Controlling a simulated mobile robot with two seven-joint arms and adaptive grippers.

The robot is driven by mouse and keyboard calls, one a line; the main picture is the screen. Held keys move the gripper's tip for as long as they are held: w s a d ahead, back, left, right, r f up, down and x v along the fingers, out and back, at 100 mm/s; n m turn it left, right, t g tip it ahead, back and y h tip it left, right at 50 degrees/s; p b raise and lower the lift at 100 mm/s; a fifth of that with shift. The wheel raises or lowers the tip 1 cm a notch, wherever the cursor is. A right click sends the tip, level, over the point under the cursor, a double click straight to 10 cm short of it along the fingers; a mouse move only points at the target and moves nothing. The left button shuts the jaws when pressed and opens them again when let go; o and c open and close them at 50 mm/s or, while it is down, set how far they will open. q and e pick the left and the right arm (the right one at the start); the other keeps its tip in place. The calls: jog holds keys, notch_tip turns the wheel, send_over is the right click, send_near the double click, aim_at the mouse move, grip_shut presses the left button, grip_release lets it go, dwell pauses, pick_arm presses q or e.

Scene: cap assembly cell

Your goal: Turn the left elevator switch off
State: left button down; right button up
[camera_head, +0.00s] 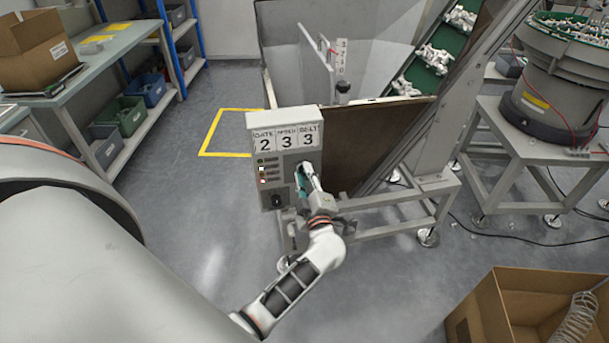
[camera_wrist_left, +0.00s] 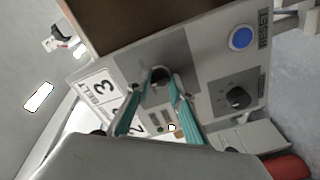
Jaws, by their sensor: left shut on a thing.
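The grey control box (camera_head: 287,150) carries a label strip with GATE 2, a middle label 3 and BELT 3. My left gripper (camera_head: 304,172) is at the upper right of its front face. In the left wrist view my left gripper (camera_wrist_left: 156,90) has its teal fingers on either side of a black switch knob (camera_wrist_left: 160,76), shut on it. The fingers hide part of this knob. A second black knob (camera_head: 277,201) sits lower left on the panel; it also shows in the left wrist view (camera_wrist_left: 238,98). Which way the held knob points is unclear. My right gripper is not in view.
A blue button (camera_wrist_left: 241,38) is on the same panel. Small indicator lights (camera_head: 263,170) sit at the panel's left. The hopper (camera_head: 370,145) and its frame stand behind the box. A cardboard box (camera_head: 490,307) is at the lower right. Floor to the left is clear.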

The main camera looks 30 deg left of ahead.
pick_arm(q)
jog(key=shift+n, duration=0.3)
jog(key=n, duration=0.3)
jog(key=shift+f, duration=0.1)
jog(key=shift+n+b, duration=0.6)
jog(key=shift+n, duration=2.1)
jog(key=c, duration=1.8)
grip_release()
jog(key=shift+v, duration=3.8)
